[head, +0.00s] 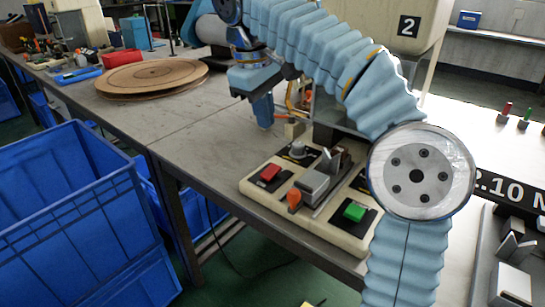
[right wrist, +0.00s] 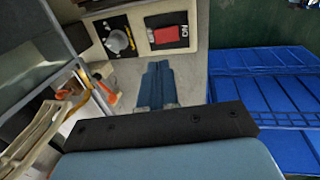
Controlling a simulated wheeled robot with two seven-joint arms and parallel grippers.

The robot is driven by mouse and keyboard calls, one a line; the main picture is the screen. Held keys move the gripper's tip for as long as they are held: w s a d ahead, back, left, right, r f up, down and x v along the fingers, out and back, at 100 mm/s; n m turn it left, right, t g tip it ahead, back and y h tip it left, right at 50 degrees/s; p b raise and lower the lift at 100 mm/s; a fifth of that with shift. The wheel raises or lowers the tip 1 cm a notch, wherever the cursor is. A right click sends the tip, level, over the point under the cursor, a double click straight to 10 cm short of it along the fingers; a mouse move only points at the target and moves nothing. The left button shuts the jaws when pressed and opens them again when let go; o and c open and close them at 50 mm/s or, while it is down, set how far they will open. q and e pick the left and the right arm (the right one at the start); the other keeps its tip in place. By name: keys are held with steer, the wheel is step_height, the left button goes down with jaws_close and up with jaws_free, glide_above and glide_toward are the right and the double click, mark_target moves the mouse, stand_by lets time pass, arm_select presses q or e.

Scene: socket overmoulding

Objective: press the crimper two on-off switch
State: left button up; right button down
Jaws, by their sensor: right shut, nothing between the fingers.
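The crimper two machine (head: 405,25), a cream housing marked "2", stands at the back right. Its cream control panel (head: 318,228) lies at the table's front edge. A red rocker switch (head: 270,173) sits on a black plate at the panel's left; in the right wrist view this red switch (right wrist: 170,35) has white "ON" lettering, seen upside down. My right gripper (head: 264,124) points down behind the panel, left of the machine, apart from the switch. Its blue fingers (right wrist: 157,68) are together and empty in the wrist view. My left gripper is not in view.
The panel also carries a grey knob (head: 298,149), an orange button (head: 294,198) and a green button (head: 354,211). Blue crates (head: 80,200) stand at the left below the table. Round brown discs (head: 150,76) lie farther back. The tabletop (head: 180,125) between them is clear.

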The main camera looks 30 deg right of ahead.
mark_target(275, 167)
steer(key=b+x, duration=0.3)
steer(key=x, duration=0.7)
steer(key=shift+s+f, duration=0.1)
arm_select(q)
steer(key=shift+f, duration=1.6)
arm_select(e)
steer(key=shift+d+f, duration=0.2)
steer(key=shift+f, duration=0.45)
